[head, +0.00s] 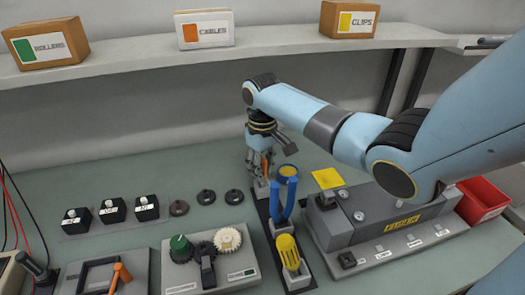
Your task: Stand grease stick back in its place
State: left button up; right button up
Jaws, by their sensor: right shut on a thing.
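My right gripper (262,160) reaches down at the back end of the narrow dark tool rack (261,208). It is shut on a slim thing, which I take to be the grease stick; little of it shows, with an orange part between the fingers. A light holder block (262,185) of the rack is just below the fingertips. I cannot tell whether the stick is inside this block or just above it. My left gripper is not in view.
Blue-handled pliers (284,200) and a yellow-handled tool (288,250) stand in the rack close in front. A round blue-and-yellow thing (287,171) is right of the gripper. A grey machine (365,215) stands right; black rings (206,197) lie left.

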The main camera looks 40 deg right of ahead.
jog(key=shift+f, duration=0.45)
dwell(0.3)
jog(key=o, duration=1)
jog(key=shift+c, duration=0.2)
jog(key=shift+r, duration=0.1)
notch_tip(320, 180, up, 12)
jog(key=shift+f, duration=0.1)
jog(key=shift+a, duration=0.1)
